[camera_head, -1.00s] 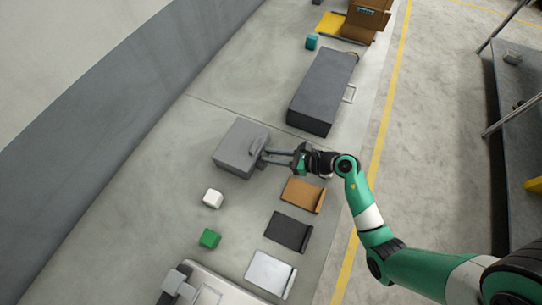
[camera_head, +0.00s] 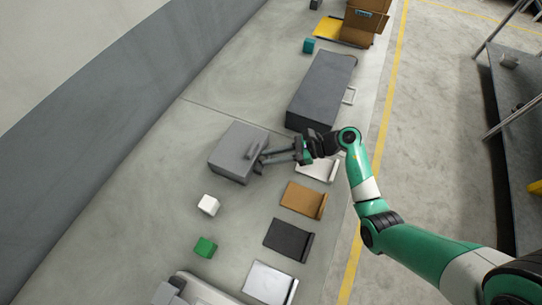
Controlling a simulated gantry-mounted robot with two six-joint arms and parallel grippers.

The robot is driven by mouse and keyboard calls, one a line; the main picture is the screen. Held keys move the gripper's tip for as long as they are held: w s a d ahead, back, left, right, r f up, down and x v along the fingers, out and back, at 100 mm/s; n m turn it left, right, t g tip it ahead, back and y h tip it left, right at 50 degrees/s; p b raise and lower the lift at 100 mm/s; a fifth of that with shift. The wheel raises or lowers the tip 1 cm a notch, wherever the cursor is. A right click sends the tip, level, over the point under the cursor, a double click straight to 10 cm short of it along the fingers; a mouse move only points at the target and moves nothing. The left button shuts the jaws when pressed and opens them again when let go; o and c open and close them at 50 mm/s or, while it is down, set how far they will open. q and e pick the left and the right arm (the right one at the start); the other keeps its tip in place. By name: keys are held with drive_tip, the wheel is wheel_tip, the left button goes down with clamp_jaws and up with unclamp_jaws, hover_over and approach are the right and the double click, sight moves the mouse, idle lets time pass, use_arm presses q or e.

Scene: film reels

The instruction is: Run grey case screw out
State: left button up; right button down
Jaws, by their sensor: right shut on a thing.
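The grey case (camera_head: 228,152), a box with a raised handle-like piece (camera_head: 254,150) at its right side, sits on the grey bench. My right gripper (camera_head: 262,159) reaches in from the right and is shut on a part at the case's right side. The screw itself is too small to make out, and the fingertips partly cover that spot. My left gripper is not in view.
A long dark grey box (camera_head: 322,90) stands just beyond my right wrist. A white cube (camera_head: 208,205) and a green cube (camera_head: 205,247) lie nearer on the bench. White, brown (camera_head: 303,199) and black (camera_head: 288,240) flat pieces lie along the right edge.

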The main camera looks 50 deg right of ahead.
drive_tip(key=c, duration=0.7)
unclamp_jaws()
